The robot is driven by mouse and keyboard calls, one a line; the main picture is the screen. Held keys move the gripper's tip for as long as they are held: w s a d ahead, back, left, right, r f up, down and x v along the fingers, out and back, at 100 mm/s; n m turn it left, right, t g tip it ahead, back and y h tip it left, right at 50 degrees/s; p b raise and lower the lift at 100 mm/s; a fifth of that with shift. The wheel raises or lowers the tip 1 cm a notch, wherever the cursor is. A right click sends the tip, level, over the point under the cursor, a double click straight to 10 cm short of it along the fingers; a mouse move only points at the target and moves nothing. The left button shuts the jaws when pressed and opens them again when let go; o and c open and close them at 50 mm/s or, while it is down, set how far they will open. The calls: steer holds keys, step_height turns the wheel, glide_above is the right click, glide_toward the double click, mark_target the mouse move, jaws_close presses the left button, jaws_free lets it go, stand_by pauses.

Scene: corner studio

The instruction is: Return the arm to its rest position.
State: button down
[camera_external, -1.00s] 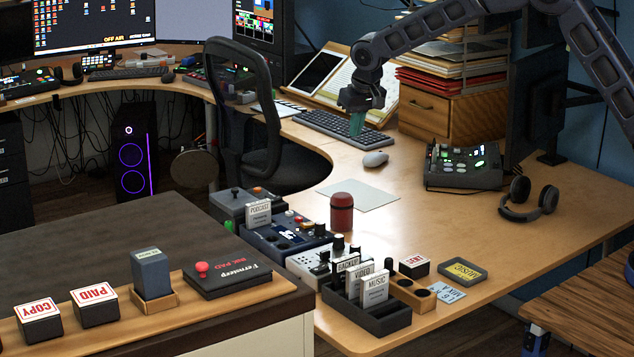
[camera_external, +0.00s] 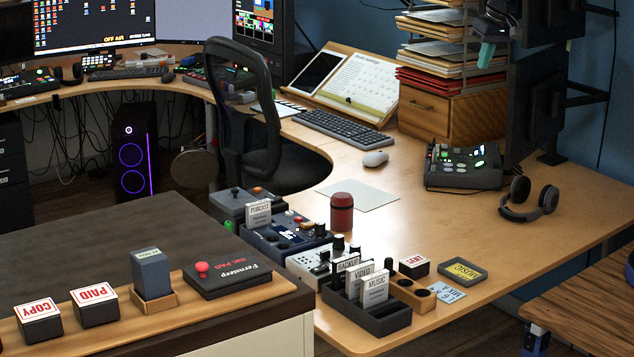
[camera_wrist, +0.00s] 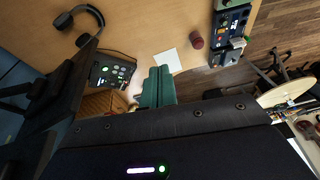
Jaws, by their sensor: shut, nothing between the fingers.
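My gripper (camera_external: 486,56) shows at the upper right of the external view, in front of the paper trays and high above the desk. Its teal fingers point down. Most of my arm is out of the picture there. In the wrist view the teal fingers (camera_wrist: 159,76) lie together, with nothing held between them. The desk and its objects lie far below the fingertips.
Paper trays (camera_external: 450,50) stand on a wooden drawer box (camera_external: 437,113), with a dark monitor (camera_external: 533,100) to the right. A control box (camera_external: 462,166), headphones (camera_external: 530,199), a mouse (camera_external: 376,158) and a red-brown canister (camera_external: 341,214) stand on the desk.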

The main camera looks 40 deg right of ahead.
steer(key=s+d, duration=0.3)
steer(key=s, duration=0.7)
steer(key=s+d+f, duration=0.1)
steer(key=s+d, duration=0.2)
steer(key=s, duration=0.8)
steer(key=s+d+f+t, duration=0.1)
steer(key=s+d, duration=0.3)
steer(key=s, duration=0.6)
steer(key=shift+s+f+h, duration=0.15)
steer(key=shift+f+h, duration=0.05)
steer(key=shift+h, duration=0.1)
stand_by(0.4)
